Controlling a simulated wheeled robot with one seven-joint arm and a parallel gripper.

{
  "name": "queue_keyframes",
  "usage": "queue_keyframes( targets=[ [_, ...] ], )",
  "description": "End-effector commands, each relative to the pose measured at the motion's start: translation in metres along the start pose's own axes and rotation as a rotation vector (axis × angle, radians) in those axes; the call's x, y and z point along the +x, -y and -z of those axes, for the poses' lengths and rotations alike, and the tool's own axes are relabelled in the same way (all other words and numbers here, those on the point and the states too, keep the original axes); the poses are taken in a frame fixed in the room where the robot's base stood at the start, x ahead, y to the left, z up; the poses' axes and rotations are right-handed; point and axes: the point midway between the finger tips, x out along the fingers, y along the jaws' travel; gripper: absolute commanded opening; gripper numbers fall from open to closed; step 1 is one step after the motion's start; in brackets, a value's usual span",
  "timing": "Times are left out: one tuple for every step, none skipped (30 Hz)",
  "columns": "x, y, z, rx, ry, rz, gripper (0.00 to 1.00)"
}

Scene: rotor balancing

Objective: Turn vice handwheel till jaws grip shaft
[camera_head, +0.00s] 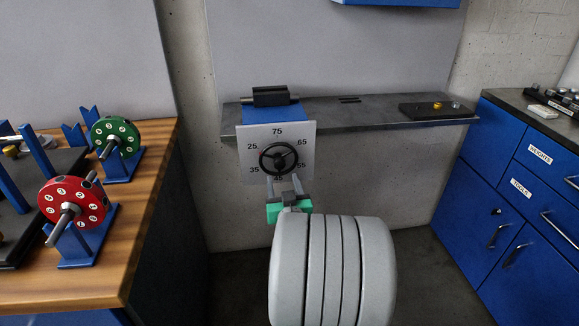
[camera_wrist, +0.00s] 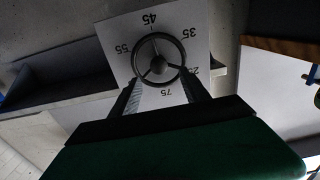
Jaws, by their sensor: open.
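The black three-spoked handwheel (camera_head: 279,158) is on a white dial plate (camera_head: 303,136) numbered around the wheel. The blue vice (camera_head: 272,113) is above and behind the plate, at the shelf's edge. Its dark jaw block (camera_head: 271,95) has a grey bar, apparently the shaft, showing at its side; whether the jaws touch it I cannot tell. My gripper (camera_head: 284,181) is open just below and in front of the wheel. In the wrist view the handwheel (camera_wrist: 158,58) appears between the spread fingertips of my gripper (camera_wrist: 160,77), with the dial upside down. Contact with the rim is unclear.
A dark shelf (camera_head: 375,117) runs along the wall, with a black tray (camera_head: 425,112) at right. A wooden bench (camera_head: 150,200) at left holds a green rotor (camera_head: 116,138) and a red rotor (camera_head: 72,203). Blue cabinets (camera_head: 500,190) stand at right. Floor space between is clear.

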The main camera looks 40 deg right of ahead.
Motion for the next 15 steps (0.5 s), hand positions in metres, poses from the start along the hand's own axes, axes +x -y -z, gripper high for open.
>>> queue_keyframes(
  targets=[
    [0.0,-0.001,0.0,-0.036,0.0,-0.001,0.54],
    [0.0,-0.001,0.0,-0.059,0.0,-0.002,0.54],
    [0.0,-0.002,0.0,-0.082,0.0,-0.003,0.54],
    [0.001,-0.002,0.0,-0.092,0.0,-0.004,0.54],
    [0.003,-0.002,0.0,-0.102,0.0,-0.004,0.54],
    [0.006,-0.003,0.001,-0.108,0.0,-0.004,0.54],
    [0.01,-0.003,0.001,-0.108,0.0,-0.005,0.54],
    [0.014,-0.003,0.0,-0.107,0.001,-0.004,0.54],
    [0.021,-0.003,0.0,-0.107,0.001,-0.004,0.54],
    [0.027,-0.003,0.0,-0.106,0.001,-0.004,0.54],
    [0.033,-0.003,-0.001,-0.106,0.001,-0.004,0.54],
    [0.041,-0.003,-0.001,-0.105,0.001,-0.004,0.54],
    [0.047,-0.003,0.0,-0.106,0.0,-0.005,0.54],
    [0.053,-0.003,-0.001,-0.105,0.0,-0.005,0.54],
    [0.06,-0.003,-0.001,-0.105,0.0,-0.005,0.54]
  ],
)
